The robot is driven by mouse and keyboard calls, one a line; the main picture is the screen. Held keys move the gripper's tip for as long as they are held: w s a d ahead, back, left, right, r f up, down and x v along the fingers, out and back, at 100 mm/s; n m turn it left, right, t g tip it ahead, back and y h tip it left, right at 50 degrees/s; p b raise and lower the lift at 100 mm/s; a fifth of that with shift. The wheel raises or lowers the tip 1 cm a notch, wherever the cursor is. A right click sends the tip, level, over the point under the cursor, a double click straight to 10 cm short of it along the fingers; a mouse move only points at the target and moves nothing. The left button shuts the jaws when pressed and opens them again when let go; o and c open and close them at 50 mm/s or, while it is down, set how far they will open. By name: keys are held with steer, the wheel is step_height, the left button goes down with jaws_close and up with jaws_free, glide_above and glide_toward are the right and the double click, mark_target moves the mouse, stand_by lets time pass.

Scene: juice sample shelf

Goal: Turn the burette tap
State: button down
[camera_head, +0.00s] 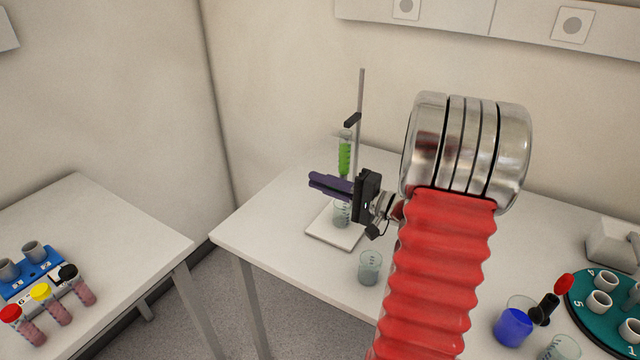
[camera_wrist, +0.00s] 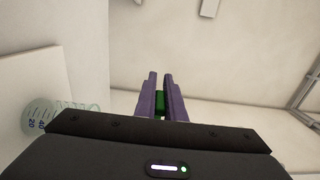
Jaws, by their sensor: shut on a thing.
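The burette (camera_head: 344,158) holds bright green liquid and stands clamped to a grey metal stand (camera_head: 360,95) at the back of the table. My gripper (camera_head: 318,184) has purple fingers and is at the burette's lower end. In the wrist view my gripper (camera_wrist: 160,90) is shut on a small dark green piece, the burette tap (camera_wrist: 160,102), between its fingers. In the head view the tap is hidden behind the fingers. A glass beaker (camera_head: 342,216) stands under the burette on the white stand base (camera_head: 325,232); a graduated beaker also shows in the wrist view (camera_wrist: 40,117).
An empty beaker (camera_head: 370,267) stands in front of the stand base. At the right are a beaker of blue liquid (camera_head: 513,327) and a green round rack (camera_head: 585,312). A separate table at the left holds a blue rack (camera_head: 38,275) and capped tubes (camera_head: 50,305).

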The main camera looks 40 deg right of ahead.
steer(key=shift+f, duration=0.1)
steer(key=shift+s+r+t+y, duration=0.1)
steer(key=shift+r+t+y, duration=0.2)
steer(key=shift+t, duration=0.45)
steer(key=shift+s+r+t+y, duration=0.1)
steer(key=shift+r+t+y, duration=0.15)
steer(key=shift+t, duration=0.55)
steer(key=shift+r+t+y, duration=0.2)
steer(key=shift+t+y, duration=0.15)
steer(key=shift+t, duration=0.4)
steer(key=c, duration=1.8)
jaws_free()
steer(key=shift+c, duration=0.2)
steer(key=shift+r, duration=0.1)
steer(key=shift+r, duration=0.15)
